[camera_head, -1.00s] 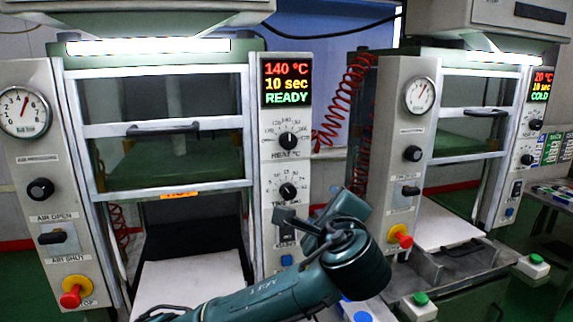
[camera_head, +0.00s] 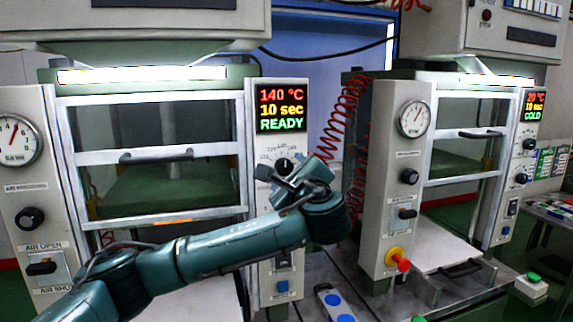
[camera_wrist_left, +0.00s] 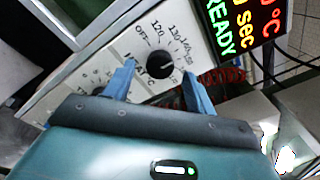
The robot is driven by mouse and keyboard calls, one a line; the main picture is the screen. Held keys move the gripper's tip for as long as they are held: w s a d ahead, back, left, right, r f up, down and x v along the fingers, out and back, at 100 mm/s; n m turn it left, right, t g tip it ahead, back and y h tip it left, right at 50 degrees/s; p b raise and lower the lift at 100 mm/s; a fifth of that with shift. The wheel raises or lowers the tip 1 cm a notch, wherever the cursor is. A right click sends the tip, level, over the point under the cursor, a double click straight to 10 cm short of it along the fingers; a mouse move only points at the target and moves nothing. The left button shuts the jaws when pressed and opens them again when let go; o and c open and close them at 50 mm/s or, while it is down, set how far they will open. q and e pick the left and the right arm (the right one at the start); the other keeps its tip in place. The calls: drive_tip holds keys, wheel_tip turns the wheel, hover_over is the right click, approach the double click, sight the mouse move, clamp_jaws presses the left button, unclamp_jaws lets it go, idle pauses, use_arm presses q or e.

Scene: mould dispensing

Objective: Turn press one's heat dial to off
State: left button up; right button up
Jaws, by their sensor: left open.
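Press one is the left press, and its display (camera_head: 281,109) reads 140 °C, 10 sec, READY. Its heat dial (camera_head: 283,165) is a black knob below the display, partly hidden by my left gripper (camera_head: 290,182). In the left wrist view the heat dial (camera_wrist_left: 160,64) shows between and just beyond the two blue fingertips of my left gripper (camera_wrist_left: 158,80). The fingers are open, spread to either side of the knob. The OFF mark lies at the upper left of the dial's scale, with 120 and higher numbers to its right. My right gripper is not in view.
Press two (camera_head: 398,190) stands to the right, its display (camera_head: 533,105) reading 20 °C, COLD. A coiled red hose (camera_head: 340,125) hangs between the presses. A red and yellow stop knob (camera_head: 398,259) juts from press two's front. My left forearm crosses in front of press one.

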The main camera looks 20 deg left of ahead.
sight(284, 167)
use_arm(q)
drive_tip(key=shift+x, duration=1.25)
drive_tip(key=shift+c, duration=0.5)
drive_tip(key=shift+f, duration=0.1)
drive_tip(key=c, duration=0.9)
